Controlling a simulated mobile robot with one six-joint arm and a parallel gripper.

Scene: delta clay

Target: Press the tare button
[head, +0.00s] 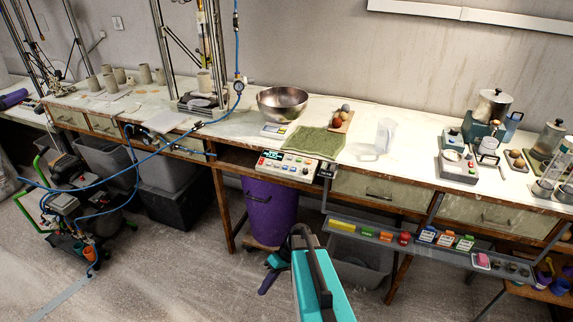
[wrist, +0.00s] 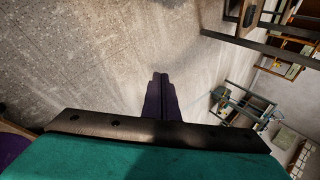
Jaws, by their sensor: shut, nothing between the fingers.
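A small white scale (head: 273,130) stands on the bench under a steel bowl (head: 282,100); its front panel shows, but I cannot make out a tare button on it. My gripper (head: 266,284) hangs low in front of the bench, below and apart from both. Its purple fingers (wrist: 161,82) are together and empty in the wrist view, over bare floor.
A green cloth (head: 310,142) lies between bowl and control box. A clear jug (head: 385,135) stands to the right. A purple bin (head: 270,210) is under the bench. A shelf of small coloured items (head: 400,240) juts out at right.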

